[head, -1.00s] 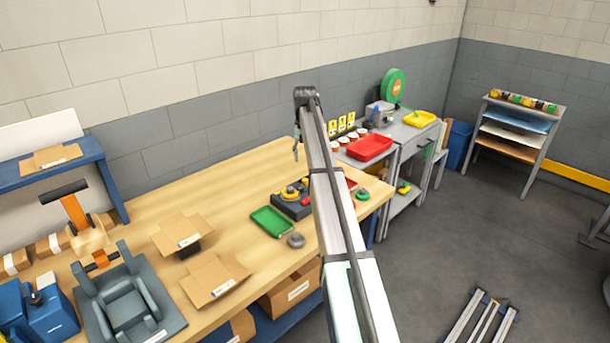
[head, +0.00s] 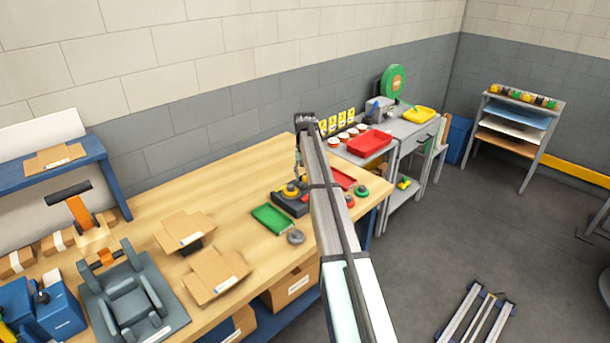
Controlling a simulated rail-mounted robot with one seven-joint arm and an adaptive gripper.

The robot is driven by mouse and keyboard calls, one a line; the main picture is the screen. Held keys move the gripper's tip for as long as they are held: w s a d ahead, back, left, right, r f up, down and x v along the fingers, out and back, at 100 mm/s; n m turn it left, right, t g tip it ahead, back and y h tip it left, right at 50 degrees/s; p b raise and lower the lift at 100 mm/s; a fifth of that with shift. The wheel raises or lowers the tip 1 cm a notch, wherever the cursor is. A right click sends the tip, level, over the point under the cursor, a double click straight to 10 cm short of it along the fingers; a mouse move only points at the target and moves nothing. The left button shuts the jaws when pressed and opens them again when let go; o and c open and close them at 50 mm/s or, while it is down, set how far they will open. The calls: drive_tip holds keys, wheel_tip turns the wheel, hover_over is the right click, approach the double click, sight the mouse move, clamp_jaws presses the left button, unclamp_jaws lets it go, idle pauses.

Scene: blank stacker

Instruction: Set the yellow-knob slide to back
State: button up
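The yellow knob (head: 290,189) shows as a round yellow piece on a dark block (head: 287,206) on the wooden bench. My gripper (head: 298,178) hangs from the far end of my arm, right above or beside the yellow knob. I cannot tell whether it touches the knob, and its fingers are too small to tell open from shut. My arm hides the right part of the dark block, and the slide's track is too small to make out.
A green tray (head: 271,219) and a grey round piece (head: 296,237) lie in front of the block. A red tray (head: 345,179) and a green knob (head: 362,191) are right of my arm. Cardboard pieces (head: 216,275) lie to the left. The bench behind the block is clear.

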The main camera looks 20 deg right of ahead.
clamp_jaws()
drive_tip(key=d, duration=0.1)
drive_tip(key=w+d, duration=0.1)
drive_tip(key=d, duration=0.1)
drive_tip(key=shift+w+d+b, duration=0.15)
drive_tip(key=shift+b, duration=0.2)
drive_tip(key=shift+o, duration=1.4)
unclamp_jaws()
drive_tip(key=shift+d, duration=0.1)
drive_tip(key=shift+r, duration=0.1)
